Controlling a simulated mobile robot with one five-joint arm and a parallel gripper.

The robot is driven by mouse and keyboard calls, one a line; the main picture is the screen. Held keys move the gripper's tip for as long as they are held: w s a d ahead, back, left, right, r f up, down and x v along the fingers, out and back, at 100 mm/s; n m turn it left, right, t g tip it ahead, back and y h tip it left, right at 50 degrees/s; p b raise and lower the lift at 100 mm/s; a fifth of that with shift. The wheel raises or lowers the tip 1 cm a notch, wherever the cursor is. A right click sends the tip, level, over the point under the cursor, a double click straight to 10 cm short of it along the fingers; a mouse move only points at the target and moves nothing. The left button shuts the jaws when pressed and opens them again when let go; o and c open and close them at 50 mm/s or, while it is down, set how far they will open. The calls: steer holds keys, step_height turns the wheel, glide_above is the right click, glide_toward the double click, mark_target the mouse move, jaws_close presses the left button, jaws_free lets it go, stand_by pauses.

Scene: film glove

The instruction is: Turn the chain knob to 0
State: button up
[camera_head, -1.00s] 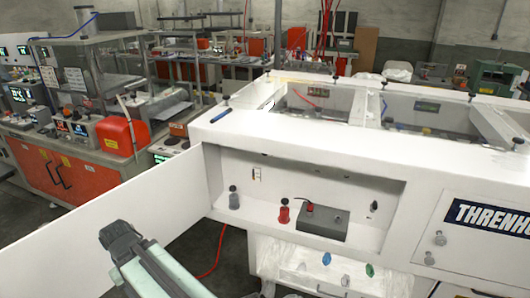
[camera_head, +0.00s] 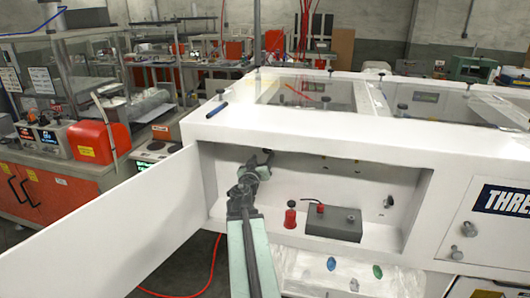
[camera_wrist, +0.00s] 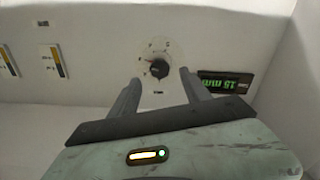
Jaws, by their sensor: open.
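In the wrist view a small black knob (camera_wrist: 158,68) sits on the white back wall, at the middle of a printed dial scale. A small red mark shows at its left edge; the scale's numbers are too blurred to read. My gripper (camera_wrist: 159,77) is open, with one grey finger on each side below the knob in the picture. I cannot tell whether the fingers touch it. In the head view my gripper (camera_head: 262,160) reaches into the white machine's open recess near its upper left, and the knob is not clear there.
A green-lit display (camera_wrist: 225,82) appears upside down beside the knob. A red knob-topped part (camera_head: 290,215) and a grey box (camera_head: 334,222) stand on the recess floor to my gripper's right. The open white door (camera_head: 130,225) stands to its left.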

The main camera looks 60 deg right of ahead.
mark_target(266, 151)
steer(key=x, duration=0.7)
steer(key=shift+w+d, duration=0.1)
steer(key=shift+d, duration=0.25)
jaws_close()
